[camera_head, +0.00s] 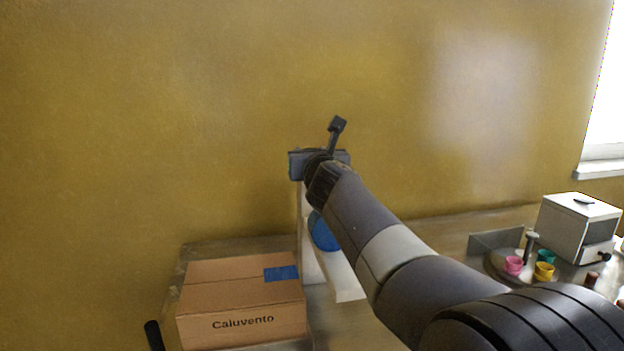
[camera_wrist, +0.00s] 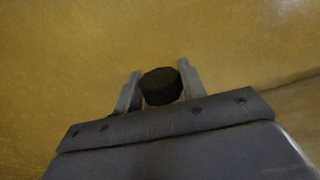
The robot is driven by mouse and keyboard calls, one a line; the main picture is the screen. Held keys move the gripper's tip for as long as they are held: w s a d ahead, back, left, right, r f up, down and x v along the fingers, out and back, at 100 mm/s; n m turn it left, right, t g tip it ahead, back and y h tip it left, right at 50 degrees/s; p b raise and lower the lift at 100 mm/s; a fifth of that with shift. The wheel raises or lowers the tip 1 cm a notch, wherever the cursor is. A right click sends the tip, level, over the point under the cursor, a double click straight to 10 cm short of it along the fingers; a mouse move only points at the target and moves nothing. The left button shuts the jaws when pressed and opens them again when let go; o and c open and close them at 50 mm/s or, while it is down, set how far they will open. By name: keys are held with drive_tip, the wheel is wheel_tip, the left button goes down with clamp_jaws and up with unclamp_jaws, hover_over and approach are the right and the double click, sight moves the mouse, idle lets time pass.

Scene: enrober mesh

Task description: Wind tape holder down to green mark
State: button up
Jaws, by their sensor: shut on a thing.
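My gripper (camera_wrist: 160,72) is shut on a dark round knob (camera_wrist: 161,87), with one grey finger on each side of it in the wrist view. In the head view my arm reaches to the top of a white upright stand (camera_head: 304,228). My wrist hides the fingers and the knob there. A blue round thing (camera_head: 323,232), perhaps the tape roll of the holder, shows low beside the stand, partly behind my arm. I cannot make out the rest of the tape holder. No green mark is visible in either view.
A cardboard box (camera_head: 240,300) marked "Caluvento" with blue tape stands left of the stand. At the right are a white cabinet (camera_head: 578,228), pink, yellow and teal cups (camera_head: 544,270) and a grey upright plate (camera_head: 495,241). The yellow wall (camera_head: 150,120) is behind.

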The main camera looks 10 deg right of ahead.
drive_tip(key=m+h+b, duration=0.2)
drive_tip(key=h, duration=0.1)
drive_tip(key=shift+a+f+g+h+b, duration=0.15)
drive_tip(key=shift+f+g+h+b, duration=0.05)
drive_tip(key=shift+g+h+b, duration=0.15)
drive_tip(key=shift+r+m+g+h, duration=0.15)
drive_tip(key=shift+m+g+h, duration=0.2)
drive_tip(key=shift+m+h, duration=0.65)
drive_tip(key=m+g+h, duration=0.1)
drive_tip(key=h, duration=0.1)
drive_tip(key=m+g+h+p, duration=0.1)
drive_tip(key=h, duration=0.1)
drive_tip(key=shift+r+m, duration=0.2)
drive_tip(key=shift+m, duration=0.2)
drive_tip(key=shift+m+g+h+p, duration=0.55)
drive_tip(key=shift+m+g+h, duration=0.3)
drive_tip(key=shift+h, duration=0.2)
drive_tip(key=shift+f, duration=0.15)
drive_tip(key=o, duration=0.9)
drive_tip(key=shift+o, duration=0.2)
drive_tip(key=shift+s, duration=0.1)
